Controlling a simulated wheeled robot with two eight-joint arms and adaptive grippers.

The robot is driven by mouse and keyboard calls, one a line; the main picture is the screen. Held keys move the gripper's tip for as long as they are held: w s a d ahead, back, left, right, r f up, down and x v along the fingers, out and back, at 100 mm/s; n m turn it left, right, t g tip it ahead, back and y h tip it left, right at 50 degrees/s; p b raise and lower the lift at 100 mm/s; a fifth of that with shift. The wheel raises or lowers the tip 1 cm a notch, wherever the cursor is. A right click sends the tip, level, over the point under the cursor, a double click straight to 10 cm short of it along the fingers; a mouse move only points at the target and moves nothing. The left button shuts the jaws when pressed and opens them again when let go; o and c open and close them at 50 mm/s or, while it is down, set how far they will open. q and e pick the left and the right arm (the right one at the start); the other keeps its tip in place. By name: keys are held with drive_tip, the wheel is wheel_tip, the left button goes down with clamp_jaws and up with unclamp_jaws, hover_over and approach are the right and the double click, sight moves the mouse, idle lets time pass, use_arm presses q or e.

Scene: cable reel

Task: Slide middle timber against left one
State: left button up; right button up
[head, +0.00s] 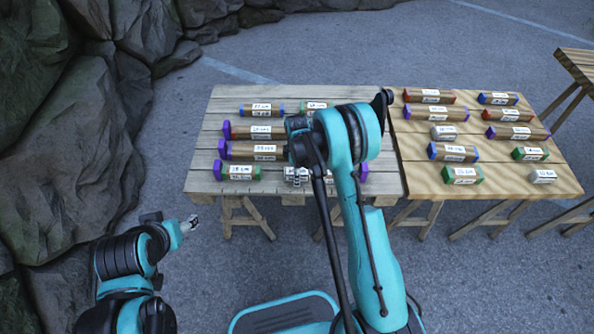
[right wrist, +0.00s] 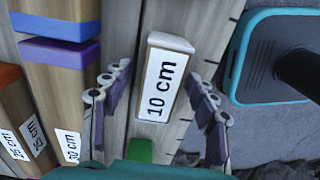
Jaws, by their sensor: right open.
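In the right wrist view, a short timber block with white end and a "10 cm" label (right wrist: 163,85) lies between the fingers of my right gripper (right wrist: 158,98). The gripper is open, with a finger on each side and visible gaps. A green end (right wrist: 140,150) shows below the block. Longer timbers with a blue end (right wrist: 55,25) and a purple end (right wrist: 60,52) lie to its left. In the head view my right arm hides much of the left table's middle and right. My left gripper (head: 189,225) hangs off the table's front left; its fingers are too small to judge.
The pale slatted table (head: 208,130) holds several labelled timbers, among them a blue-ended one (head: 262,108) and a green-ended one (head: 238,171). A browner table (head: 395,160) with more timbers adjoins it on the right. Rocks (head: 70,140) stand close on the left.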

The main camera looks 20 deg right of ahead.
sight(271, 177)
drive_tip(key=c, duration=1.3)
drive_tip(key=shift+o, duration=0.2)
drive_tip(key=shift+a, duration=0.1)
drive_tip(key=shift+w+a+b, duration=0.1)
drive_tip(key=shift+w+a, duration=0.4)
drive_tip(key=shift+a, duration=1)
drive_tip(key=shift+w+a+b, duration=0.15)
drive_tip(key=shift+w+a, duration=0.3)
drive_tip(key=shift+a, duration=1)
drive_tip(key=shift+w+a+b, duration=0.1)
drive_tip(key=shift+w+a, duration=0.4)
drive_tip(key=shift+a, duration=1)
drive_tip(key=shift+a, duration=0.15)
drive_tip(key=o, duration=1.2)
drive_tip(key=shift+w+a, duration=0.1)
drive_tip(key=shift+o, duration=0.2)
drive_tip(key=shift+r, duration=0.1)
